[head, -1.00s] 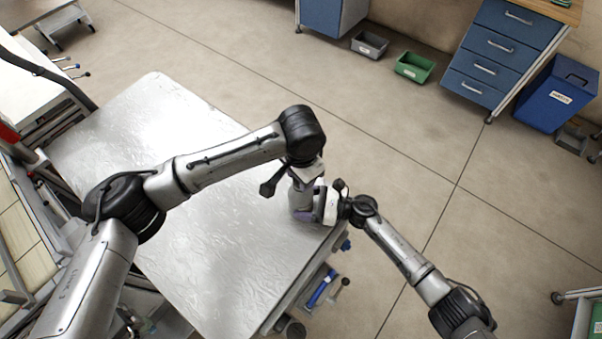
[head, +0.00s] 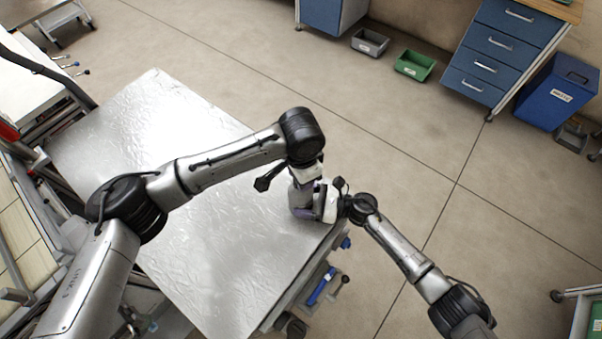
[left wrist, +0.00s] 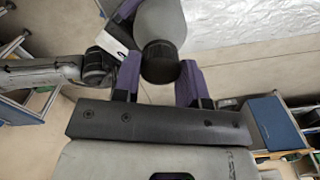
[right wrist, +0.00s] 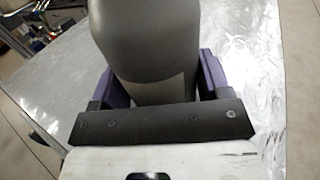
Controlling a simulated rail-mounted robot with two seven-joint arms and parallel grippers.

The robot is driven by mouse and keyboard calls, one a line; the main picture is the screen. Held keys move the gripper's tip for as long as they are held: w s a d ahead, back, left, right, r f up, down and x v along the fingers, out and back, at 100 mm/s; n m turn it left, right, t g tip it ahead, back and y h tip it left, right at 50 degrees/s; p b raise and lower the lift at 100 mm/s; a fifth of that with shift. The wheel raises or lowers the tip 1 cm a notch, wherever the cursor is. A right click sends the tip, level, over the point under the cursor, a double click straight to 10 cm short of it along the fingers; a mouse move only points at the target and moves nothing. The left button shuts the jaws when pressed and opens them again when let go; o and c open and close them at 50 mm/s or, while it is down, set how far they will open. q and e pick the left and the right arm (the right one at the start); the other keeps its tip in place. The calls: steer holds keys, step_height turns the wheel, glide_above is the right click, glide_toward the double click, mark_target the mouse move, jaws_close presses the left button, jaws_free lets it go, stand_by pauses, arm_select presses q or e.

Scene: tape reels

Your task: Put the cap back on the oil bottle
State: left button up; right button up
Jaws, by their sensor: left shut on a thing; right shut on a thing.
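The oil bottle is a grey, smooth container (right wrist: 145,45). My right gripper (right wrist: 158,85) is shut on its body from the side, with a purple finger on each side. The black cap (left wrist: 160,62) is between the purple fingers of my left gripper (left wrist: 158,82), which is shut on it. In the left wrist view the grey bottle (left wrist: 162,22) is in line with the cap, and the cap is at its end. I cannot tell whether it is seated or threaded. In the head view both grippers meet at the table's right corner and largely hide bottle and cap.
The silver-topped table (head: 190,230) is otherwise clear. Blue-handled tools (head: 321,286) show below its right edge. A grey bin (head: 369,42), a green bin (head: 414,65), blue drawers (head: 497,60) and a blue waste bin (head: 556,92) stand beyond on open floor.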

arm_select(q)
steer(key=m, duration=1.7)
steer(key=shift+m, duration=0.4)
steer(key=m, duration=0.5)
steer(key=shift+m, duration=0.4)
steer(key=m, duration=0.3)
steer(key=shift+a+m, duration=0.1)
steer(key=shift+m, duration=0.2)
steer(key=m, duration=0.7)
steer(key=shift+r+m, duration=0.1)
steer(key=shift+m, duration=1.4)
